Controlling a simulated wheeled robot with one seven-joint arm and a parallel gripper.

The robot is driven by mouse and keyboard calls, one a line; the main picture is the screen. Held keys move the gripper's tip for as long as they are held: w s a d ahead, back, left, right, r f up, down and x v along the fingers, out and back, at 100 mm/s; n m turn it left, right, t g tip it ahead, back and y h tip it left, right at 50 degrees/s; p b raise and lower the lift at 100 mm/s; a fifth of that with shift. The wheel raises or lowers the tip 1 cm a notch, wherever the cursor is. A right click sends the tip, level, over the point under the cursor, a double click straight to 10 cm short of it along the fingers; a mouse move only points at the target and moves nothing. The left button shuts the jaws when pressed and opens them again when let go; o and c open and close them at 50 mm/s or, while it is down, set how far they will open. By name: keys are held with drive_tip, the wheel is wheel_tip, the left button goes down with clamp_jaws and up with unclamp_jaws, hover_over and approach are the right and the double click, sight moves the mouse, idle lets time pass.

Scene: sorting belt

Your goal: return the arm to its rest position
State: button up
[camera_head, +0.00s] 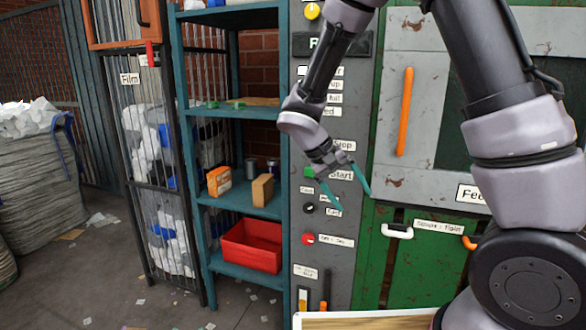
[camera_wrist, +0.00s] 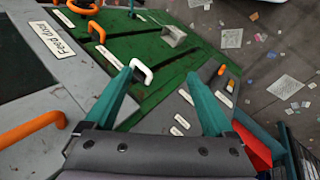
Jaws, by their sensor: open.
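My gripper (camera_head: 345,190) is open and empty, with its two teal fingers spread apart. In the head view it hangs in the air in front of the grey control panel (camera_head: 342,240), beside the green Start button. The wrist view shows both fingers of my gripper (camera_wrist: 164,98) with nothing between them. My grey and black arm reaches in from the right and bends over the panel. I cannot tell the exact gap between the fingertips and the panel.
The green machine has an orange handle (camera_head: 405,112) and a white handle (camera_head: 397,231) near my gripper. A teal shelf (camera_head: 189,150) with boxes and a red bin (camera_head: 250,246) stands left of the panel. Floor with scattered scraps lies in front at left.

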drive_tip(key=s+d+r+m+t+y, duration=0.1)
drive_tip(key=s+d+r+t+y, duration=0.1)
drive_tip(key=r, duration=0.5)
drive_tip(key=s+d+r+m+t+y, duration=0.2)
drive_tip(key=s+d+r+y, duration=0.2)
drive_tip(key=r, duration=0.4)
drive_tip(key=s+d+r+m+t+y, duration=0.1)
drive_tip(key=s+d+r+t+y, duration=0.1)
drive_tip(key=s+d+r, duration=0.2)
wheel_tip(320, 180, up, 4)
drive_tip(key=shift+s+d+f+m+t+y, duration=0.15)
drive_tip(key=shift+s+d+m+t+y, duration=0.25)
drive_tip(key=shift+s, duration=0.65)
